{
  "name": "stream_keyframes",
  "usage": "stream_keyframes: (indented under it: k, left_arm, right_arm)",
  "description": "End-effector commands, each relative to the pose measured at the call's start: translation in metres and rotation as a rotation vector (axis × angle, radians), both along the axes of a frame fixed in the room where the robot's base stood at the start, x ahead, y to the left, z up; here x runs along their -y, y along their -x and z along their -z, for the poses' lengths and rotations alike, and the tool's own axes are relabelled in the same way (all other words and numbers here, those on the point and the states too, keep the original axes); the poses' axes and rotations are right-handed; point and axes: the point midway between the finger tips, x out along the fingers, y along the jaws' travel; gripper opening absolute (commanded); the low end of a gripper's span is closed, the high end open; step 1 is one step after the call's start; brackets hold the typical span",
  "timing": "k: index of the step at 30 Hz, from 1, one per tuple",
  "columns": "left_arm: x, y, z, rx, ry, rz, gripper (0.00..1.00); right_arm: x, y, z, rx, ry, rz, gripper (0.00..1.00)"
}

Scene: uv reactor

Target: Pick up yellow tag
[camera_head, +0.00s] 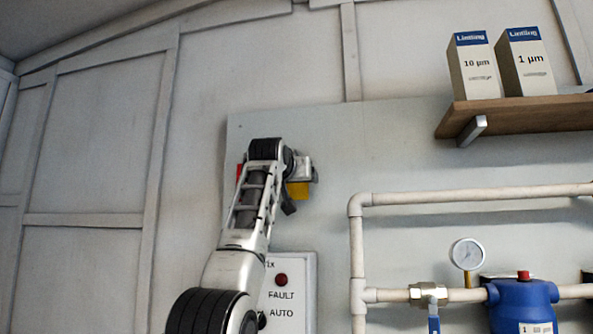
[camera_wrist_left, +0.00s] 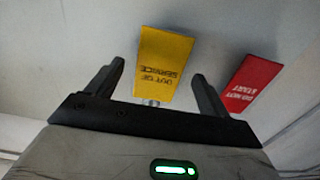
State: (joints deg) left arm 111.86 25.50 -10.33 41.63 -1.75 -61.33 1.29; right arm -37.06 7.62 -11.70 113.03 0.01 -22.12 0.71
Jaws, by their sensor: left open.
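The yellow tag (camera_wrist_left: 163,63), lettered "OUT OF SERVICE", hangs against the pale wall panel. In the left wrist view it appears between the two fingers of my left gripper (camera_wrist_left: 153,88), which is open with a gap on each side of the tag. A small metal peg or hook shows at one end of the tag. In the head view part of the yellow tag (camera_head: 299,189) shows beside my left gripper (camera_head: 301,180), whose fingers are mostly hidden by my wrist. My right gripper is in neither view.
A red tag (camera_wrist_left: 250,86) hangs close beside the yellow one, just outside a finger. A control box (camera_head: 290,290) with a red lamp is below my left arm. Pale pipes (camera_head: 357,250) and a shelf (camera_head: 520,115) with two boxes are to the right.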

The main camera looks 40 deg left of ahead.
Motion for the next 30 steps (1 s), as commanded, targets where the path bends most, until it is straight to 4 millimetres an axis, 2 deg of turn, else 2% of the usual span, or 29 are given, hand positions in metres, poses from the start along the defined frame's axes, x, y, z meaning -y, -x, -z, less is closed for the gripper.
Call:
stream_keyframes:
  k: [1,4,11,12,15,17,30]
  left_arm:
    - [-0.0033,-0.006,-0.0051,-0.003,0.001,0.0,0.8]
    - [-0.0068,-0.0128,-0.0027,-0.001,0.0,0.0,0.8]
    - [-0.0074,-0.0143,0.0001,0.0,0.001,0.001,0.8]
    - [-0.0074,-0.0142,0.0001,0.0,0.001,0.001,0.74]
    - [-0.0073,-0.0141,-0.0001,0.0,0.001,0.001,0.47]
    - [-0.0073,-0.014,-0.0002,0.0,0.001,0.001,0.32]
    - [-0.0069,-0.0134,-0.0047,0.003,0.001,0.001,0.32]
  right_arm:
    - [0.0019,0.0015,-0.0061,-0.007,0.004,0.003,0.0]
    - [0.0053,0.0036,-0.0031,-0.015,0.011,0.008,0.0]
    - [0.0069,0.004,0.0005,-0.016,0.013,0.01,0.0]
    - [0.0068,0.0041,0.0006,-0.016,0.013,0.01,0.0]
    - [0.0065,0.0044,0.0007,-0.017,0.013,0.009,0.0]
    - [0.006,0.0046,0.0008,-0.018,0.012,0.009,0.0]
    - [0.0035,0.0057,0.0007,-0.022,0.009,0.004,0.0]
